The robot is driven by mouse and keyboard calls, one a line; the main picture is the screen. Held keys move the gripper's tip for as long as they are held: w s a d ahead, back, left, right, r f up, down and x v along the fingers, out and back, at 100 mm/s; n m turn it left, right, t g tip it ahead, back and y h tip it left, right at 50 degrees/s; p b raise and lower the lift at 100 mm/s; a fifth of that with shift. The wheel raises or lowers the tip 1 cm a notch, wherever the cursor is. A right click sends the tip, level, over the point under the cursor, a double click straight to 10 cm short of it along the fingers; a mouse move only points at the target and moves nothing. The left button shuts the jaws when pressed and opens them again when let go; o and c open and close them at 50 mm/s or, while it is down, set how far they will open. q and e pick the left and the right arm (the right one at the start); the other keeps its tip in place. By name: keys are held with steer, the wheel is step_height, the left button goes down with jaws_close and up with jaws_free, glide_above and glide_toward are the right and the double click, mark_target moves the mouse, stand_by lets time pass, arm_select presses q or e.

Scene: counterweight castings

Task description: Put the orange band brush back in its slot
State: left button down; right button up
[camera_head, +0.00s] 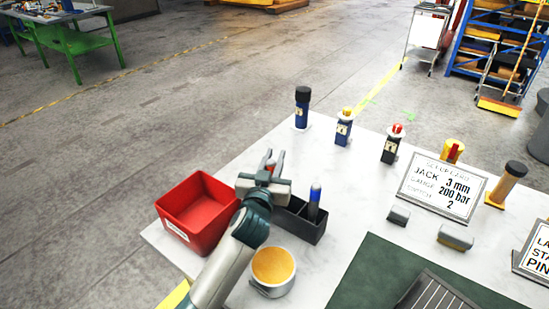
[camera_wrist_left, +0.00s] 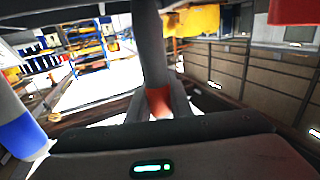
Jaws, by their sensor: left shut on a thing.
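My left gripper (camera_head: 270,165) is shut on the orange band brush (camera_head: 269,166), just behind the dark rack and right of the red bin in the head view. In the left wrist view the brush's dark handle and orange band (camera_wrist_left: 158,100) stand between the fingers; its lower end is hidden. The dark slotted rack (camera_head: 303,223) stands on the white table, its left part partly covered by my gripper. A blue band brush (camera_head: 314,203) stands upright in its right part and also shows in the left wrist view (camera_wrist_left: 18,134). My right gripper is not in view.
A red bin (camera_head: 196,212) stands left of the rack, and a cup with yellowish contents (camera_head: 272,268) in front.

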arm_select(q)
steer(key=shift+f+b, duration=0.3)
steer(key=shift+f, duration=0.25)
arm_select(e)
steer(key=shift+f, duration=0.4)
arm_select(q)
steer(key=c, duration=1.5)
jaws_free()
steer(key=shift+a, duration=0.1)
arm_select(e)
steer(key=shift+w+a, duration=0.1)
arm_select(q)
steer(key=b+v, duration=0.3)
steer(key=v, duration=1.4)
steer(key=shift+s, duration=0.25)
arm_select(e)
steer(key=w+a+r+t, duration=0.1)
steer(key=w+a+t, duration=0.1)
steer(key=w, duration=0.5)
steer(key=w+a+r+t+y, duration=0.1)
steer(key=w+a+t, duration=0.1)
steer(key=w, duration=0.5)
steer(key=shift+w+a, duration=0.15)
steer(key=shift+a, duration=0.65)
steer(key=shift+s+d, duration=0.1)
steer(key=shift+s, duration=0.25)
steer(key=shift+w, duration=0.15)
